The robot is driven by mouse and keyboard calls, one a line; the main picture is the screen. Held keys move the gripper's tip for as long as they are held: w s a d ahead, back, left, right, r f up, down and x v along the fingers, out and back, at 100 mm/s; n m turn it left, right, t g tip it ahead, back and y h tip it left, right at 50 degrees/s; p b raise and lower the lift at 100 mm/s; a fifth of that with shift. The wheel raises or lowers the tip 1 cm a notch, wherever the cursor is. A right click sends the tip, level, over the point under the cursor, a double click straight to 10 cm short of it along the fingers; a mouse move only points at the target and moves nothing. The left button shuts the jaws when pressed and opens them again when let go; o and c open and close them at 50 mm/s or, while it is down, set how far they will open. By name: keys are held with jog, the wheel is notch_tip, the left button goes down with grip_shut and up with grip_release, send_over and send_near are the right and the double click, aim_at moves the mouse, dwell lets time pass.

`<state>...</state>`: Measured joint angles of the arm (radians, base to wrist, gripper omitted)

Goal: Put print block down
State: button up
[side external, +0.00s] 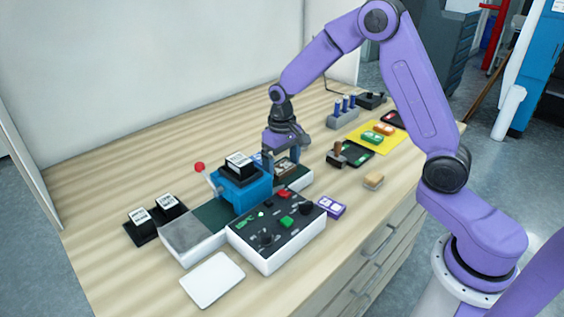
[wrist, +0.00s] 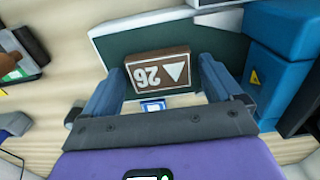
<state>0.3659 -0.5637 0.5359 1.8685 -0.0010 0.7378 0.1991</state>
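The print block is brown, with a white "26" and a triangle on its face. In the wrist view the print block (wrist: 158,68) lies between my two fingertips, over the dark green bed of the machine. My gripper (wrist: 162,62) points down, with one finger on each side of the block. The left fingertip looks very close to it and a thin gap seems to show on the right; I cannot tell whether the fingers press on it. In the side view my gripper (side external: 283,160) is low over the machine's far end, and the print block (side external: 286,169) shows between the fingers.
A blue press head (side external: 245,190) with a labelled black block on top stands beside my gripper. A control panel (side external: 280,231) with knobs is in front. Two black labelled blocks (side external: 156,217) stand at left. A white plate (side external: 212,280), a stamp (side external: 338,154) and a yellow mat (side external: 384,138) lie around.

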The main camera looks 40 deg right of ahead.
aim_at(282, 167)
jog(key=shift+r, duration=0.1)
notch_tip(282, 167, up, 12)
dwell(0.7)
jog(key=s+a+n, duration=0.3)
jog(key=s, duration=0.5)
jog(key=s+a+n, duration=0.3)
jog(key=s, duration=0.5)
jog(key=s+d+f+n, duration=0.1)
jog(key=s+n, duration=0.2)
jog(key=s, duration=0.5)
jog(key=s+d+f+n, duration=0.2)
jog(key=s+n, duration=0.1)
jog(key=s, duration=0.5)
jog(key=shift+s+n, duration=0.3)
jog(key=shift+s, duration=0.05)
